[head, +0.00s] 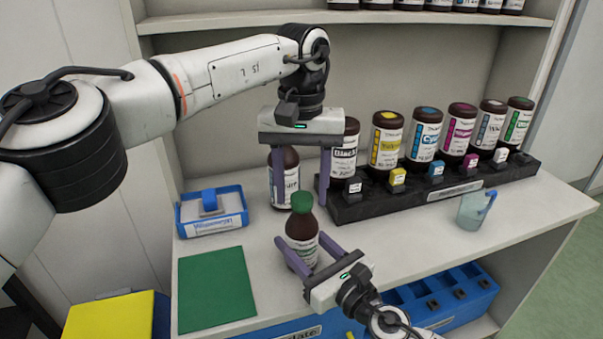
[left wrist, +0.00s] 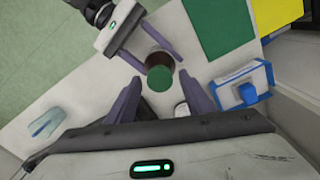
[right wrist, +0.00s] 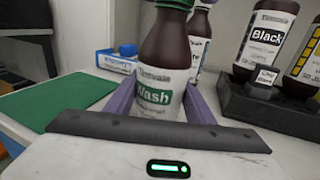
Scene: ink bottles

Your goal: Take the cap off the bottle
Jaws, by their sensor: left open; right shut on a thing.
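The brown bottle (head: 303,246) has a white label reading "Wash" in the right wrist view (right wrist: 155,98). It stands upright near the table's front, with its green cap (head: 302,202) on top. My right gripper (head: 302,243) is shut on the bottle's body from the front, one finger on each side. My left gripper (head: 296,201) points down over the bottle, open and empty, its fingers apart to either side of the cap. In the left wrist view the cap (left wrist: 160,79) shows centred by the fingertips; I cannot tell whether it lies fully between them.
Another brown bottle (head: 285,190) stands close behind. A black rack (head: 350,212) of several ink bottles stands right of it. A blue tray (head: 190,228), a green mat (head: 216,290) and a clear cup (head: 472,212) are on the table. Clear tabletop lies right of the bottle.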

